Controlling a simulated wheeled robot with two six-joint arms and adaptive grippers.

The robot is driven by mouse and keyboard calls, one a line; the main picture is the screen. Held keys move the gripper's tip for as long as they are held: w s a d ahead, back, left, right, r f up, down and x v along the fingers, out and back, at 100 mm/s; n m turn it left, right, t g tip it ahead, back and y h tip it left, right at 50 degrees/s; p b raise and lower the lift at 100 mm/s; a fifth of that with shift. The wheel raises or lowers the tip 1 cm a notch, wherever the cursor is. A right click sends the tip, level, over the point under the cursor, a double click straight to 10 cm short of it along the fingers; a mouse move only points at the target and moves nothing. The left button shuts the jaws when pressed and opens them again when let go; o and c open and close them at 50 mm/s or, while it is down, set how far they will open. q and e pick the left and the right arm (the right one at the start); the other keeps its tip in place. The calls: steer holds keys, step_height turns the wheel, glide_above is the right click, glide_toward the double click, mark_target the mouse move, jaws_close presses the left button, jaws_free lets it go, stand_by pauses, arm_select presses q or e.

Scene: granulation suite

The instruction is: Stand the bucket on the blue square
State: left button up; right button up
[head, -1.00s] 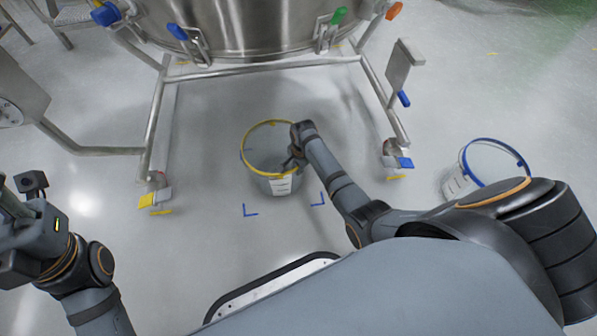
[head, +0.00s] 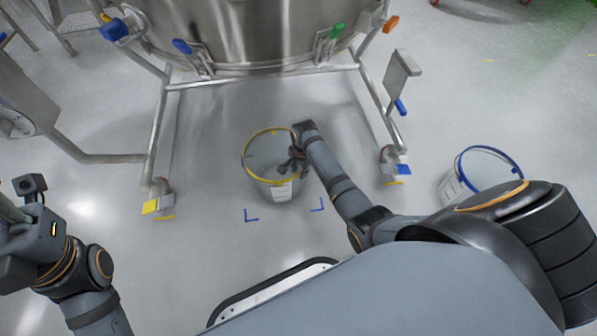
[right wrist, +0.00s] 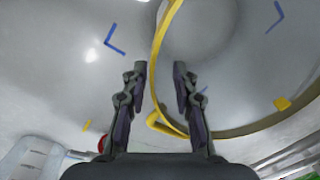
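The bucket (head: 283,190), pale with a yellow rim and a white label, stands upright on the floor. Blue corner marks (head: 250,217) of the blue square show on the floor in front of it, and its base appears to lie inside them. My right gripper (head: 294,160) is at the right side of the rim. In the right wrist view its two fingers (right wrist: 160,72) are apart, with the yellow rim (right wrist: 157,50) passing between them without visible grip. My left gripper (head: 12,212) is at the left edge, partly cut off; its fingers are unclear.
A second bucket with a blue rim (head: 487,150) stands to the right, partly behind my arm. A steel vessel (head: 250,35) on a wheeled frame (head: 260,79) stands behind the yellow-rimmed bucket, its legs on either side. The floor in front of the square is clear.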

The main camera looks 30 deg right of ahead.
step_height(320, 180, up, 8)
steer(key=p, duration=0.3)
steer(key=shift+s+d, duration=0.15)
steer(key=shift+s, duration=0.25)
steer(key=shift+w, duration=0.15)
